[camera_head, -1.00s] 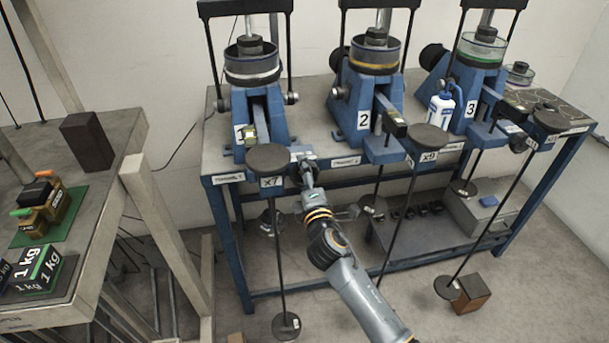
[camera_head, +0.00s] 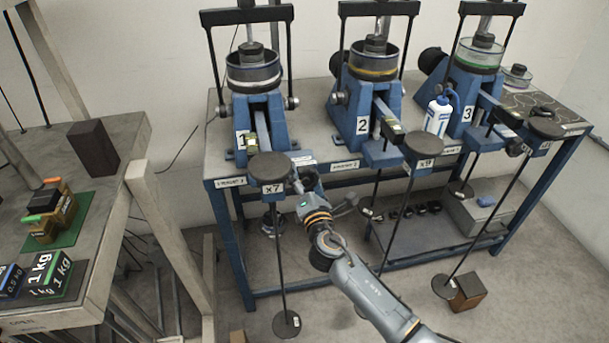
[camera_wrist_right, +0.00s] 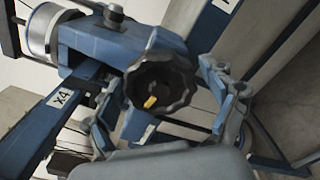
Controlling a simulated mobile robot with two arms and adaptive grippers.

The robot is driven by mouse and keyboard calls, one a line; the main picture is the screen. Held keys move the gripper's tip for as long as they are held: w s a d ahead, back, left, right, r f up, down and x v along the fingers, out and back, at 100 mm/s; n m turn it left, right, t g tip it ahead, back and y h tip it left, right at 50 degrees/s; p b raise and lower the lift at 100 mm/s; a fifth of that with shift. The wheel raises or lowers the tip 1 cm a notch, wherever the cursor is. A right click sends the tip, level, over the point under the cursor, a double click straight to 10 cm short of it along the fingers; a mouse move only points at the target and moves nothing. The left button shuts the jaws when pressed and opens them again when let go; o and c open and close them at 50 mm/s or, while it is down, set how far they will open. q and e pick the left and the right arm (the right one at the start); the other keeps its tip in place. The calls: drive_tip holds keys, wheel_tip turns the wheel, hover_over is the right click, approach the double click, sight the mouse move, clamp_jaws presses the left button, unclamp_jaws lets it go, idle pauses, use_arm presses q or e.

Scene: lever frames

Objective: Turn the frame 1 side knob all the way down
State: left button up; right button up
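Frame 1 (camera_head: 278,122) is the leftmost blue lever frame on the bench, marked with a 1. In the right wrist view, a black scalloped knob (camera_wrist_right: 172,76) with a yellow mark (camera_wrist_right: 150,102) near its lower edge sits on a blue part. My right gripper (camera_wrist_right: 156,88) is open, with one finger left of the knob and one right of it. Whether the fingers touch the knob I cannot tell. In the head view my right gripper (camera_head: 297,183) is beside the round x7 plate (camera_head: 268,166); I cannot make out the knob there. My left gripper is in neither view.
Frame 2 (camera_head: 362,100) and frame 3 (camera_head: 468,90) stand further right on the bench (camera_head: 315,145). A white-and-blue bottle (camera_head: 438,117) stands between them. Rods with round plates hang along the front. A side table (camera_head: 100,240) with weights is at left.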

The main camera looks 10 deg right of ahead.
drive_tip(key=shift+s+p, duration=0.55)
drive_tip(key=shift+s, duration=2.55)
